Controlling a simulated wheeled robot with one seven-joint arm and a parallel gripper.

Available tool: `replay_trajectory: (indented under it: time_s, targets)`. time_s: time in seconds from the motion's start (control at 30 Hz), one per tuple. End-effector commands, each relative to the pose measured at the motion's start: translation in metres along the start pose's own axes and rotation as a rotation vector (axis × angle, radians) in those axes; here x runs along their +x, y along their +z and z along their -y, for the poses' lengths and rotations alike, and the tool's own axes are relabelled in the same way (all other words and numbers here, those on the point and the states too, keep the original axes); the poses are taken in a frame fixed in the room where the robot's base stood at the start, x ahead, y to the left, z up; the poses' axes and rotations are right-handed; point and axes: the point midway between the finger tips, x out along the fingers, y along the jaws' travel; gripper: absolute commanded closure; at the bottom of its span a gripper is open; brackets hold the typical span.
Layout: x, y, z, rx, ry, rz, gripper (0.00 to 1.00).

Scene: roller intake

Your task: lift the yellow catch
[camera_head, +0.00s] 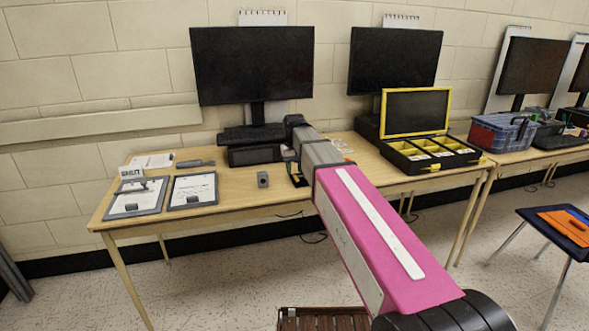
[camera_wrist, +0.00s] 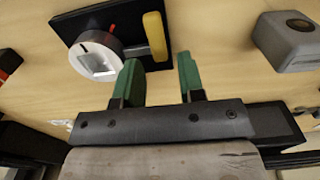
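The yellow catch (camera_wrist: 155,36) is a short rounded bar on a black plate (camera_wrist: 72,26) in the wrist view. Beside it on the plate is a round white part (camera_wrist: 97,58) with a square opening and a red mark. My gripper (camera_wrist: 158,64) is open, with two green fingers apart and nothing between them. The catch lies just beyond the fingertips, roughly in line with the gap; I cannot tell the height between them. In the head view my pink arm reaches over the table and hides much of this spot; a bit of the black plate (camera_head: 299,181) shows.
A grey block (camera_head: 262,180) stands on the table (camera_head: 240,190) near the plate. Two framed sheets (camera_head: 138,197) lie to the left. A monitor (camera_head: 252,63) stands behind. An open black case with yellow compartments (camera_head: 432,167) stands to the right.

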Motion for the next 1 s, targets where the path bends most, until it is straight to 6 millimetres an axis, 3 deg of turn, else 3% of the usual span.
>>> replay_trajectory:
  time_s: [0.73, 1.0]
  targets:
    - [-0.071, -0.001, 0.0, 0.0, 0.0, -0.001, 0.64]
    - [-0.08, 0.0, 0.0, 0.0, 0.0, 0.0, 0.64]
